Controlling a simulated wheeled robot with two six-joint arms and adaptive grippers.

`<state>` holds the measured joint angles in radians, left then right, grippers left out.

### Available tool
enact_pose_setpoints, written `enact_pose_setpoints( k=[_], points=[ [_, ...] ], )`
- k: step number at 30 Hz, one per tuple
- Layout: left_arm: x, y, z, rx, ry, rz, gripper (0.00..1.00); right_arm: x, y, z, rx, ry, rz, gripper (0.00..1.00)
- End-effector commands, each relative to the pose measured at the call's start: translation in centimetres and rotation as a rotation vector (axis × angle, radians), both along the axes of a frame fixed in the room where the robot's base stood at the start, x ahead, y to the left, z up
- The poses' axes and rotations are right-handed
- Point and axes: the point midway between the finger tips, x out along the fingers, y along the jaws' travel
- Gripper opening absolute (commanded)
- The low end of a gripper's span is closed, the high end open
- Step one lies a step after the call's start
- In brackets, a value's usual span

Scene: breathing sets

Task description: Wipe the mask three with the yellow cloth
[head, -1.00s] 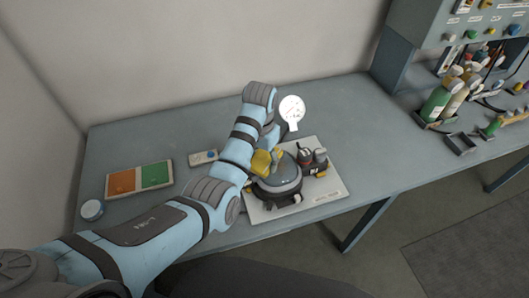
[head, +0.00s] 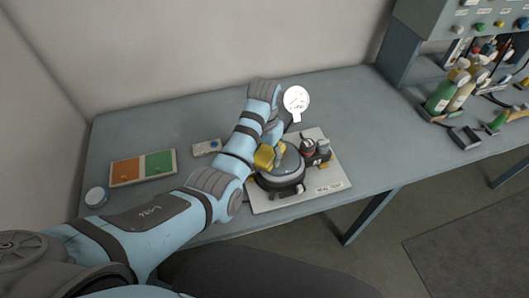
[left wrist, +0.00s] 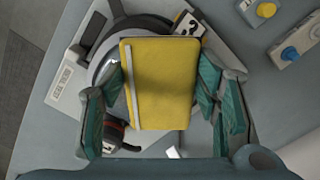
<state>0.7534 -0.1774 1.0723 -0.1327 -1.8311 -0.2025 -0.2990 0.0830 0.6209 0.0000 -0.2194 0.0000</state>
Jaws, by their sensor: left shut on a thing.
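My left gripper (left wrist: 162,95) is shut on the yellow cloth (left wrist: 160,82), a folded yellow pad with a pale strip along one side. In the head view the yellow cloth (head: 268,157) is at the left edge of the dark round mask (head: 283,168). The mask lies on a pale labelled board (head: 325,193). In the left wrist view the cloth covers part of the mask (left wrist: 105,68); I cannot tell whether they touch. My right gripper is not in view.
Small dark and red fittings (head: 313,150) stand on the board beside the mask. A round white gauge or sign (head: 296,100) stands behind. An orange and green tray (head: 142,168), a small blue-button box (head: 207,147) and a round tin (head: 96,197) are at left. Bottles (head: 440,96) stand far right.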

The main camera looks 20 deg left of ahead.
Motion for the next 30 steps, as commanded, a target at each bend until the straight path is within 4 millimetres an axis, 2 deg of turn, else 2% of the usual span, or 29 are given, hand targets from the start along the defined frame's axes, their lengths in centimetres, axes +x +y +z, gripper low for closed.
enact_pose_setpoints(
  k=[20, 30],
  points=[
    [0.1, -0.1, -1.2, 0.000, 0.000, 0.000, 0.34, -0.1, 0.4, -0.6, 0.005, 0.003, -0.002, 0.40],
    [2.1, -3.0, -1.3, 0.000, -0.001, 0.000, 0.34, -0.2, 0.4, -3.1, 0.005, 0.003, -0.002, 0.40]
  ],
)
